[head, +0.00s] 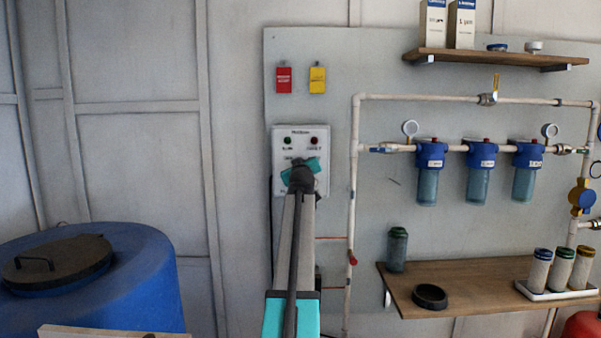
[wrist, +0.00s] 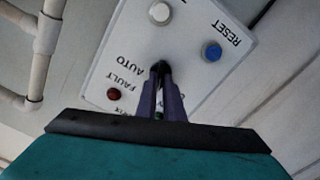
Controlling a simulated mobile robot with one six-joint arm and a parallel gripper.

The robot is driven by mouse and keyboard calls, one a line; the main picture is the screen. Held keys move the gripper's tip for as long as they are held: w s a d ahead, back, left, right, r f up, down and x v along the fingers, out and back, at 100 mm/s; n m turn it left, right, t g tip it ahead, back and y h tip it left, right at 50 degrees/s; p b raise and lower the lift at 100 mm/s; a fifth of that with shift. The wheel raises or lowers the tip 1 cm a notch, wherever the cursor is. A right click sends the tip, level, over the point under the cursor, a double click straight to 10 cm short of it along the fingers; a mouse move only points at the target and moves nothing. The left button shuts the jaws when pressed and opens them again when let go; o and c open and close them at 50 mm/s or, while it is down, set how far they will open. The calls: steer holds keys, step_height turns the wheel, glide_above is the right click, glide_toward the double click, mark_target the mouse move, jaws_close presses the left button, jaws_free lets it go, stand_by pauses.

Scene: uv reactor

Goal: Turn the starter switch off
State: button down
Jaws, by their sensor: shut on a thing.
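The starter box (head: 312,136) is a white panel on the grey board in the head view, with a green lamp and a dark red lamp near its top. My gripper (head: 300,170) reaches up in front of it and hides the middle of its face. In the wrist view the box (wrist: 185,30) appears turned, with the labels AUTO, FAULT and RESET readable. My gripper's fingertips (wrist: 160,68) are close together on the dark starter switch, beside the word AUTO. The fingers hide most of the switch, so I cannot tell which position it points to.
In the wrist view, a blue button (wrist: 211,51) and a white button (wrist: 160,12) sit near the fingers. White pipes (head: 354,190) and blue filter housings (head: 431,155) are to the right. A wooden shelf (head: 460,290) juts out lower right; a blue tank (head: 145,270) stands left.

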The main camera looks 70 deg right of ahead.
steer(key=shift+n+b, duration=0.3)
steer(key=shift+n, duration=0.1)
steer(key=c, duration=1.9)
jaws_free()
steer(key=shift+o, duration=0.2)
steer(key=shift+a, duration=0.1)
steer(key=b+v, duration=0.1)
steer(key=v, duration=1.2)
steer(key=shift+s+a, duration=0.25)
steer(key=shift+a, duration=0.05)
steer(key=shift+s, duration=0.1)
